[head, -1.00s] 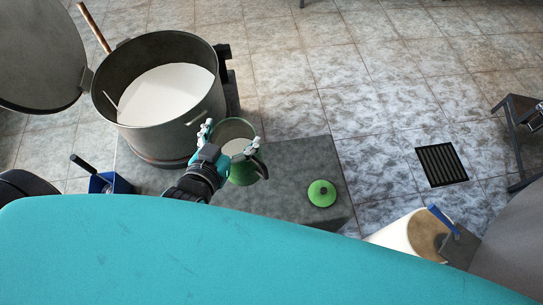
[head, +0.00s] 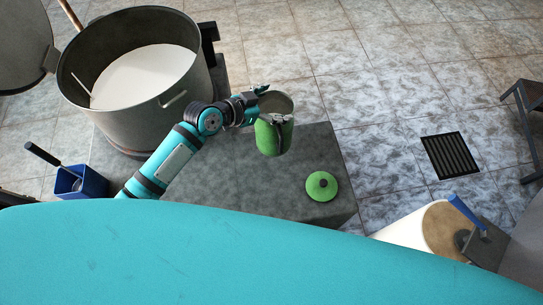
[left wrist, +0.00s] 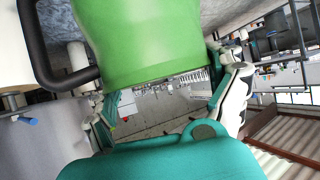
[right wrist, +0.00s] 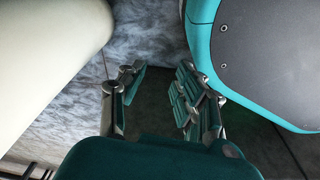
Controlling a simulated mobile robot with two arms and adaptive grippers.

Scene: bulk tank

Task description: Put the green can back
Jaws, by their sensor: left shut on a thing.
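The green can (head: 268,138) is upright in the head view, open at the top, with a grey inside. My left gripper (head: 262,105) is shut on the can near its upper part, over the grey slab. The can also fills the top of the left wrist view (left wrist: 140,40), with its dark handle at the left, between the fingers (left wrist: 168,95). A green lid (head: 321,186) with a dark knob lies on the slab to the right of the can. My right gripper shows only in the right wrist view (right wrist: 160,95); its fingers are apart with nothing between them.
A large metal tank (head: 85,95) of white liquid stands at the left, its lid (head: 22,45) swung open. A blue bin (head: 90,184) holds a dark-handled tool. The grey slab (head: 235,180) has bare room around the green lid. A floor drain (head: 450,156) lies at the right.

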